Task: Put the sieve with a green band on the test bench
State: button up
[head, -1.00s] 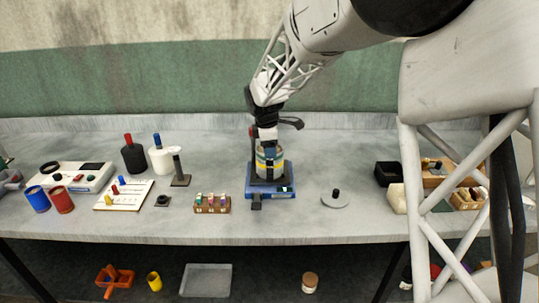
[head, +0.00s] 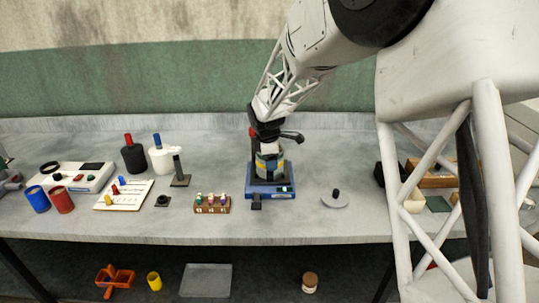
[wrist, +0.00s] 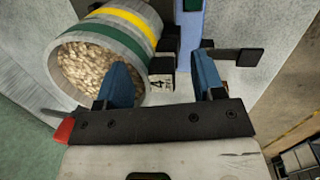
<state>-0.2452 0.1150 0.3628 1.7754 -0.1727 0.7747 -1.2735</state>
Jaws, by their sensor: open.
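The sieve with a green band (wrist: 93,36) is at the upper left of the wrist view, an open grey cylinder with pale grain inside. A yellow band (wrist: 126,20) runs round the stack below the green one. In the head view the stack (head: 270,170) stands on a blue device (head: 270,192) on the grey bench (head: 300,222). My gripper (wrist: 160,68) is open, with blue fingers. Its left finger overlaps the sieve's mouth; its right finger is outside the wall. I cannot tell whether either touches. In the head view my gripper (head: 268,146) hides the stack's top.
A tube rack (head: 212,208) stands left of the device, and a grey disc with a knob (head: 334,203) lies to its right. Black and white weights (head: 133,160), red and blue cups (head: 61,200) and a white board stand further left. Bare bench lies between device and disc.

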dwell(0.6)
grip_shut()
jog(key=shift+r, duration=0.1)
jog(key=shift+r, duration=0.55)
jog(key=shift+s+d+r, duration=0.1)
jog(key=shift+s+r, duration=0.1)
jog(key=shift+r, duration=0.4)
jog(key=shift+s+r, duration=0.15)
jog(key=shift+r, duration=0.4)
jog(key=s+d+r, duration=0.1)
jog(key=s+d, duration=0.2)
jog(key=s, duration=1.2)
jog(key=shift+r, duration=0.15)
